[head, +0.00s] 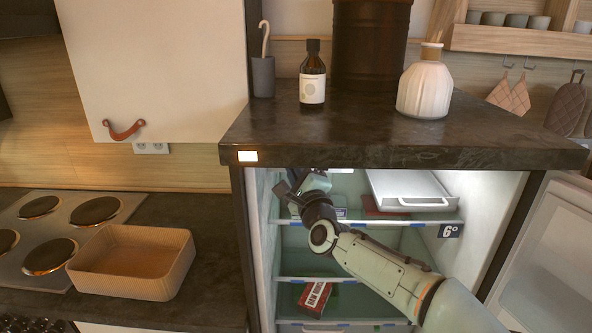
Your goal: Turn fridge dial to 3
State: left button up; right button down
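The fridge (484,232) stands open under the dark countertop, with its inside lit. My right arm reaches into it from the lower right. My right gripper (288,191) is at the upper left of the interior, close to the left wall, above the top shelf. Its fingers are small and partly hidden, so I cannot tell whether they are open or shut. I cannot make out the dial; the gripper and wrist cover part of that area. My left gripper is not in view.
The open fridge door (550,260) is at the right. A white drawer (408,189) and a red box (314,298) are inside. A brown bottle (312,80) and a white vase (424,88) stand on the countertop (370,140). A basket (130,262) sits beside the hob.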

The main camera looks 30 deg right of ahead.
pick_arm(q)
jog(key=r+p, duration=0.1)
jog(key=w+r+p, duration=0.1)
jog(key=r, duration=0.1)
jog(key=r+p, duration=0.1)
jog(key=p, duration=0.1)
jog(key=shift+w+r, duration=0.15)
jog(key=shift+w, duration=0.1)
pick_arm(e)
jog(key=n, duration=0.2)
jog(key=n+g+y, duration=0.1)
jog(key=n, duration=0.2)
jog(key=shift+r+n+g, duration=0.3)
jog(key=shift+n+g, duration=0.1)
jog(key=shift+d, duration=0.1)
jog(key=c, duration=1.1)
grip_release()
jog(key=shift+c, duration=0.2)
jog(key=shift+s, duration=0.1)
pick_arm(q)
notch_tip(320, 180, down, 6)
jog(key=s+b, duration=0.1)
jog(key=b, duration=0.5)
pick_arm(e)
jog(key=s+a, duration=0.2)
jog(key=s, duration=1.1)
